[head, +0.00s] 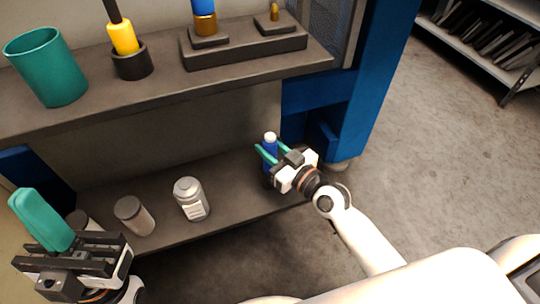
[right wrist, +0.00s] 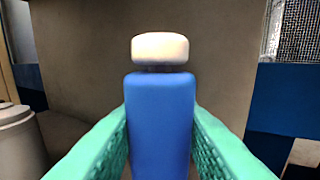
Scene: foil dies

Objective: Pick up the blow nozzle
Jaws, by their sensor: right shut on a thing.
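My right gripper (head: 271,150) is shut on a blue bottle (head: 269,160) with a white cap at the right end of the lower shelf. In the right wrist view the blue bottle (right wrist: 160,125) stands upright between the two teal fingers (right wrist: 160,150). I cannot tell for sure which thing is the blow nozzle. A yellow-handled tool (head: 123,37) with a dark rod stands in a black cup (head: 132,62) on the upper shelf. A blue tool with a brass end (head: 205,24) stands in a dark holder. My left gripper (head: 40,218) is at the lower left; its finger gap is hidden.
A teal cup (head: 47,66) stands on the upper shelf (head: 165,93). The dark holder block (head: 250,48) also bears a small brass piece (head: 274,13). Grey containers (head: 191,198) (head: 134,216) stand on the lower shelf (head: 237,185). A blue post (head: 375,75) rises at the right.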

